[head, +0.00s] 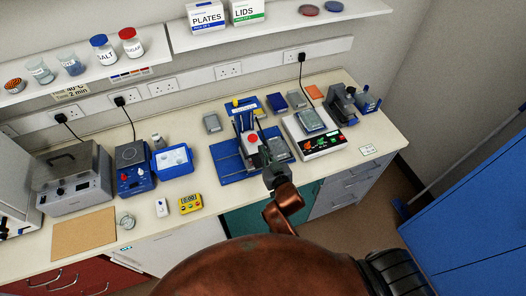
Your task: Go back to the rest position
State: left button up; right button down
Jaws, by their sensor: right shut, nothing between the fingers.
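My right gripper (266,155) is in the middle of the head view, over the front part of the blue pipette station (231,162). Its fingers are shut with nothing seen between them. They overlap the station in the picture, and I cannot tell whether they touch it. A device with a red round top (253,139) stands on the station just behind the fingers. The gripper hides part of the station's front right. My left gripper is not in view.
A white instrument (322,148) with a grey plate on top stands right of the gripper. A blue tub (173,161), a yellow timer (190,203) and a blue heater unit (134,170) stand to the left. The bench front between timer and gripper is clear. Shelves hang above.

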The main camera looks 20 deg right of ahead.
dwell(0.8)
jog(key=s+d+f+m+g+h, duration=0.15)
jog(key=s+d+f+g, duration=0.45)
jog(key=s+d+f, duration=0.65)
jog(key=s+d+f+n+g, duration=0.1)
jog(key=s+g, duration=0.2)
jog(key=s, duration=0.7)
jog(key=s+d+f+g, duration=0.2)
jog(key=s+g, duration=0.1)
jog(key=s, duration=0.7)
notch_tip(320, 180, down, 37)
jog(key=s+a+g+b, duration=0.1)
jog(key=s+a+b, duration=0.1)
jog(key=b, duration=0.7)
jog(key=s+f+b, duration=0.3)
jog(key=s+f, duration=0.7)
jog(key=f, duration=0.2)
jog(key=s+f+n+g+b, duration=0.1)
jog(key=s+f+b, duration=0.2)
jog(key=s+f, duration=0.6)
notch_tip(320, 180, down, 4)
jog(key=shift+s+d+f+y+b, duration=0.15)
jog(key=shift+s+f+y+b, duration=0.1)
jog(key=shift+s+y+b, duration=0.15)
